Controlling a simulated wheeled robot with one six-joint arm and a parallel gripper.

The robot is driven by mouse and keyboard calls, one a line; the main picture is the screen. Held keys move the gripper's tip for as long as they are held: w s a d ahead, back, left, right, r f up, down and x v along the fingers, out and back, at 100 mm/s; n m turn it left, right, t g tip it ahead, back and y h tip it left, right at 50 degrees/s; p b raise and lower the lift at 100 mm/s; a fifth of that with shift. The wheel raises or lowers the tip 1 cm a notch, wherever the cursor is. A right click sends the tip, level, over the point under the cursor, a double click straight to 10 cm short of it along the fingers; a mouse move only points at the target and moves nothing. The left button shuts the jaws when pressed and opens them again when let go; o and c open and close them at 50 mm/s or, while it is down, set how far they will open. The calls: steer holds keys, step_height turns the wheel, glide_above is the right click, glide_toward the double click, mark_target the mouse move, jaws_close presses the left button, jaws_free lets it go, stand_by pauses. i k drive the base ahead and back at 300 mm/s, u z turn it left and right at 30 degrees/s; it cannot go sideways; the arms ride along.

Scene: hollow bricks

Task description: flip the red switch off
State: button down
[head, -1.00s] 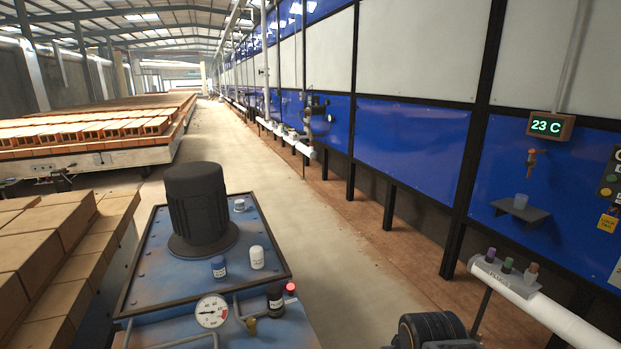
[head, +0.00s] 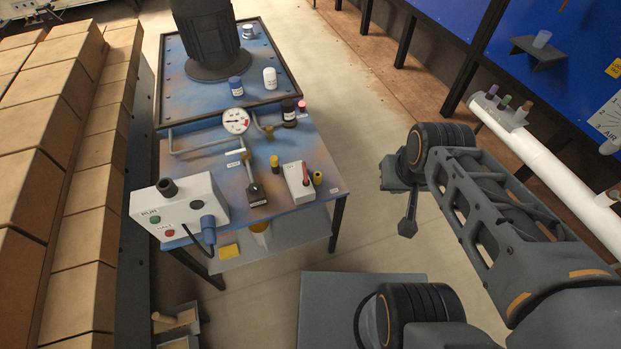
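The red switch (head: 305,173) is a small red lever on a white box (head: 297,185) near the right front of the blue worktable (head: 285,145). The lever looks raised and leans towards the table's far side. Its exact setting is too small to read. My gripper (head: 407,227) hangs beyond the table's right edge, right of the switch and apart from it.
Stacked bricks (head: 70,130) stand left. A white pipe (head: 545,150) runs right. Floor between table and arm is clear.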

mark_target(305, 181)
steer(key=u, duration=0.25)
steer(key=i, duration=0.4)
steer(key=u, duration=0.85)
